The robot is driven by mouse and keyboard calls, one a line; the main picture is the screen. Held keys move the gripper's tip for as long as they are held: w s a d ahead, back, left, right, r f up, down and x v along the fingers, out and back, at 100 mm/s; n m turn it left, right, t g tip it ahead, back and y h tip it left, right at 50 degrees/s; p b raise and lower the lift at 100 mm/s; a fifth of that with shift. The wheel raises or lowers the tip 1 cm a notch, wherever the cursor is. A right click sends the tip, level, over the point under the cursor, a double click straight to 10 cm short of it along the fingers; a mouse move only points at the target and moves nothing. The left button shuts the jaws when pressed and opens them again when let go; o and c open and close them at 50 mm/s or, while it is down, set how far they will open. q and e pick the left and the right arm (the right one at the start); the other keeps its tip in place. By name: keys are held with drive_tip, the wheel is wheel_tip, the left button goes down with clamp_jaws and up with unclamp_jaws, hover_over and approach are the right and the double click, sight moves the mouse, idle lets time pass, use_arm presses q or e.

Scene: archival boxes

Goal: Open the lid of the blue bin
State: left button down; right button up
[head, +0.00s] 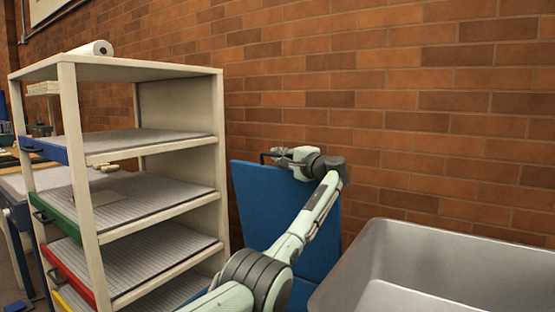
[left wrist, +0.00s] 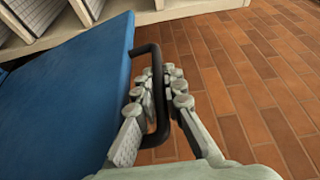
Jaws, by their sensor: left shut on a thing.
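The blue bin's lid (head: 262,205) is a flat blue panel, standing steeply near the brick wall in the head view. It fills the left of the left wrist view (left wrist: 65,95). More blue surface (head: 322,240) shows behind my arm; the bin's body is mostly hidden. A black bar handle (left wrist: 152,60) sticks out from the lid's edge. My left gripper (head: 284,156) is at the lid's upper edge. In the left wrist view its fingers (left wrist: 158,92) are shut around the handle. My right gripper is in neither view.
A cream shelf unit (head: 150,68) with coloured drawer fronts stands close to the left of the lid. A grey metal bin (head: 440,262) stands at the right front. The brick wall (head: 400,110) runs behind. A work table (head: 45,182) is at far left.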

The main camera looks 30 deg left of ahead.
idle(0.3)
use_arm(q)
drive_tip(key=c, duration=1.6)
unclamp_jaws()
